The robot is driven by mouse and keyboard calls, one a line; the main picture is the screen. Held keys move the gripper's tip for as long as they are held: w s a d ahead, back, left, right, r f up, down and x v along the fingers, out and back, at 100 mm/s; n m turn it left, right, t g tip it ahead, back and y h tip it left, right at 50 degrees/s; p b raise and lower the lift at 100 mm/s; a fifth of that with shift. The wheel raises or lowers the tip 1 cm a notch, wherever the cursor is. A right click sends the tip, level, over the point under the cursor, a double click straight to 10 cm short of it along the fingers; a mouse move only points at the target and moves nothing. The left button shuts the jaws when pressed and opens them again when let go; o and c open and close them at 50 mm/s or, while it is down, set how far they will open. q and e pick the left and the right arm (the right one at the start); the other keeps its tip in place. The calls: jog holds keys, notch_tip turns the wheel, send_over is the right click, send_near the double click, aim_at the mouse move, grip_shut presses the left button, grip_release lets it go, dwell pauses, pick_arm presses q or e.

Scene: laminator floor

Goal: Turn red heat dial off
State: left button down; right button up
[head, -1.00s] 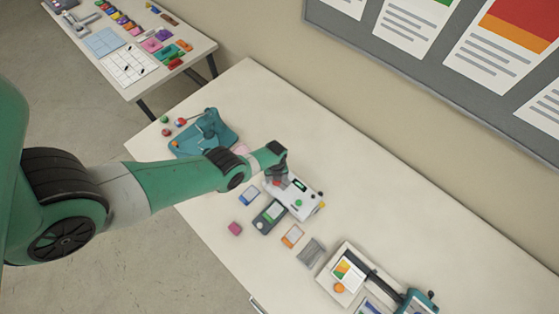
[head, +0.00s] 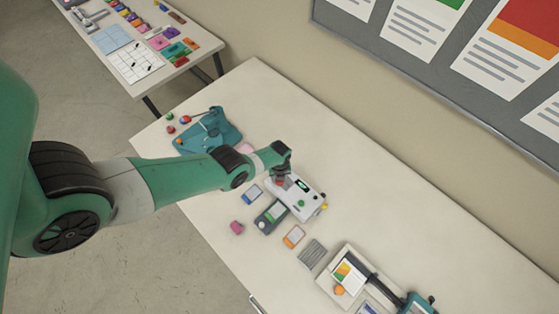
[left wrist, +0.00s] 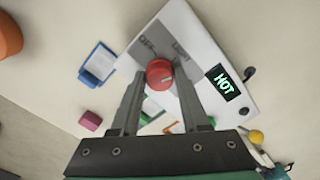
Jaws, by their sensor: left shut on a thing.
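The white laminator (head: 305,199) lies on the table in the head view. Its top also shows in the left wrist view (left wrist: 203,101), with grey "OFF" and "LIGHT" labels beside the dial and a lit display (left wrist: 224,82) reading "HOT". The red heat dial (left wrist: 159,71) sits between my left fingertips in the left wrist view. My left gripper (left wrist: 160,78) is shut on the dial from both sides. In the head view my left gripper (head: 281,176) comes down over the laminator's left end. I cannot read the dial's pointer clearly. My right gripper is not in view.
A grey device (head: 270,217), a blue-edged card (head: 252,194) and a pink block (head: 237,227) lie near the laminator. A teal tray (head: 222,139) stands behind left, a paper trimmer (head: 325,283) at the front right. The table's back right is clear.

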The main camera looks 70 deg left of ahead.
pick_arm(q)
jog(key=n, duration=0.3)
jog(key=shift+n, duration=0.4)
jog(key=n, duration=0.9)
jog(key=shift+n, duration=1.9)
jog(key=shift+c, duration=2)
grip_release()
